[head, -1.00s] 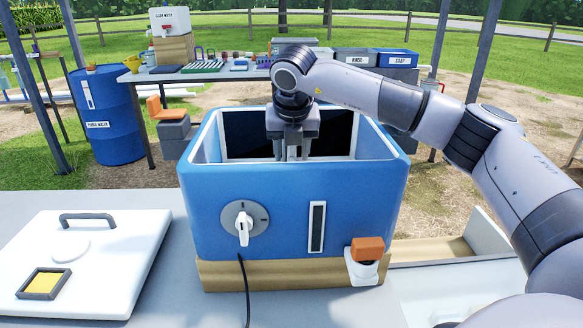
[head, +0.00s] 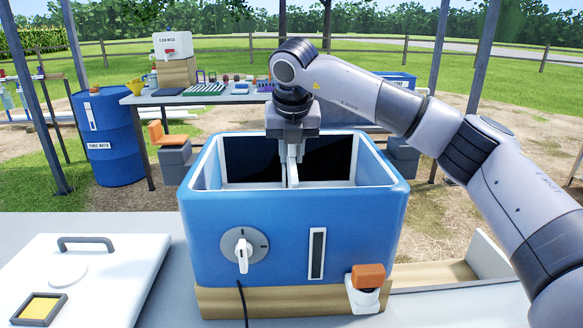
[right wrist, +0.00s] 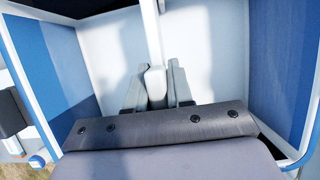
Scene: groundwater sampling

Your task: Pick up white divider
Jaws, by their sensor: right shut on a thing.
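The white divider (head: 292,174) stands upright inside the blue cooler (head: 290,238), and its upper end shows between my right gripper's fingers. My right gripper (head: 290,155) points down into the cooler's open top and is shut on the divider. In the right wrist view, the white divider (right wrist: 156,80) runs between the two grey fingers of the right gripper (right wrist: 156,92), with the cooler's pale inner walls around it. The divider's lower part is hidden by the cooler's front wall. My left gripper is not in view.
A white lid (head: 98,265) with a grey handle lies on the counter left of the cooler. An orange-topped white item (head: 366,285) is at the cooler's front right corner. A blue barrel (head: 110,145) and a table (head: 150,98) with supplies stand behind.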

